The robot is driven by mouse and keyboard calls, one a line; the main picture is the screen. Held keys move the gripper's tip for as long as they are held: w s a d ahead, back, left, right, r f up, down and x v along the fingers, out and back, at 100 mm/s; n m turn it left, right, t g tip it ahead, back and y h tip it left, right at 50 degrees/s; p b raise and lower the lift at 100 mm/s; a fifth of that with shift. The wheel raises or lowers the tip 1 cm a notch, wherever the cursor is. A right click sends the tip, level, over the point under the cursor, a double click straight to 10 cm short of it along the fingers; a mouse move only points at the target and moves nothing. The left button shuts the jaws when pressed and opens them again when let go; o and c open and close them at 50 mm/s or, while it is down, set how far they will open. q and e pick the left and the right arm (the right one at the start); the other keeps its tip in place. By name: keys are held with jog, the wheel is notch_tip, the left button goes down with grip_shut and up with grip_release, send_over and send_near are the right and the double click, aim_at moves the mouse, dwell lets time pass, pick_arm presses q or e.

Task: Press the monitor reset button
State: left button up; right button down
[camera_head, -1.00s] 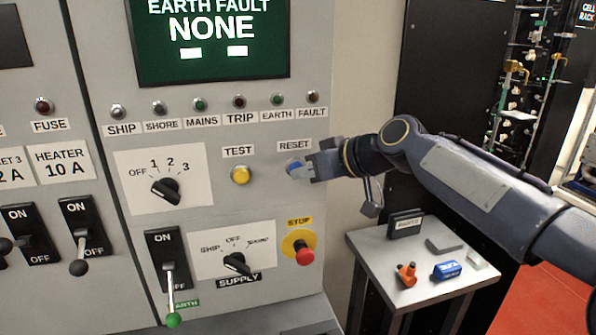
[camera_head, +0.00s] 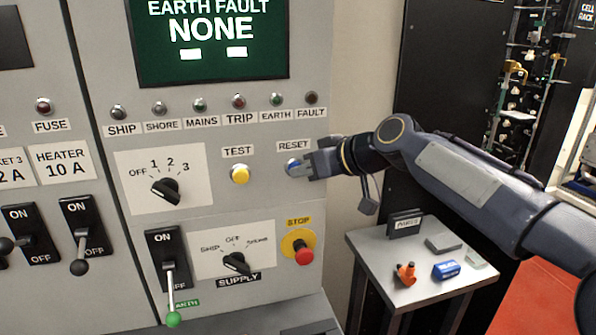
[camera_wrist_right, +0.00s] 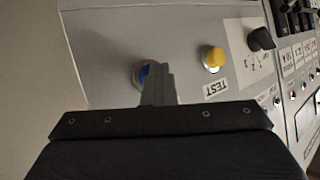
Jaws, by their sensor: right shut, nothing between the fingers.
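The blue reset button (camera_head: 292,163) is on the grey panel under the RESET label (camera_head: 293,145). My right gripper (camera_head: 301,169) is shut and empty, with its fingertips right at the button and partly covering it. In the right wrist view the shut fingers (camera_wrist_right: 158,85) overlap the blue button (camera_wrist_right: 142,75), whose blue edge shows beside them. I cannot tell whether the button is pushed in. The monitor screen (camera_head: 210,40) above reads EARTH FAULT NONE. My left gripper is not in view.
The yellow TEST button (camera_head: 239,174) is just left of the reset button. The red STOP button (camera_head: 303,254) is below. A rotary switch (camera_head: 166,190) and levers are further left. A small table (camera_head: 385,268) with several small objects stands below my right arm.

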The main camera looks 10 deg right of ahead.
jog(key=shift+w+r, duration=0.1)
dwell(0.3)
jog(key=shift+b, duration=0.3)
jog(key=s+b, duration=0.2)
jog(key=s, duration=0.4)
jog(key=shift+s+b, duration=0.15)
jog(key=shift+b, duration=0.2)
